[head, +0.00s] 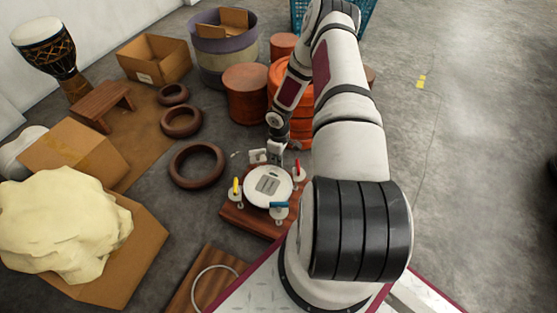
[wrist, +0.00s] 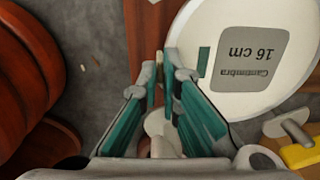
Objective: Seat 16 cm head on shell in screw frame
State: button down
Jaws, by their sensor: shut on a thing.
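The 16 cm head (head: 268,186) is a white disc with a grey label patch. It lies over the screw frame (head: 249,221), a reddish-brown wooden base with clamps around it. In the wrist view the head (wrist: 305,48) fills the upper right, its label reading "Cantimbra 16 cm" upside down. My gripper (wrist: 168,75) has its teal-padded fingers nearly together at the head's near-left rim and appears shut on that rim; the exact contact is partly hidden. In the head view my gripper (head: 276,158) is at the frame's far side. The shell cannot be made out under the head.
Clamps with yellow (head: 236,187), red (head: 298,167) and blue (head: 279,205) handles stand close around the head. Brown rings (head: 197,166) lie left of the frame. Brown drums (head: 246,92) and an orange stack stand behind. Open grey floor (head: 461,130) lies right of my arm.

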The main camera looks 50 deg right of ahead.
jog(key=c, duration=1.7)
grip_release()
notch_tip(320, 180, up, 12)
jog(key=shift+d, duration=0.15)
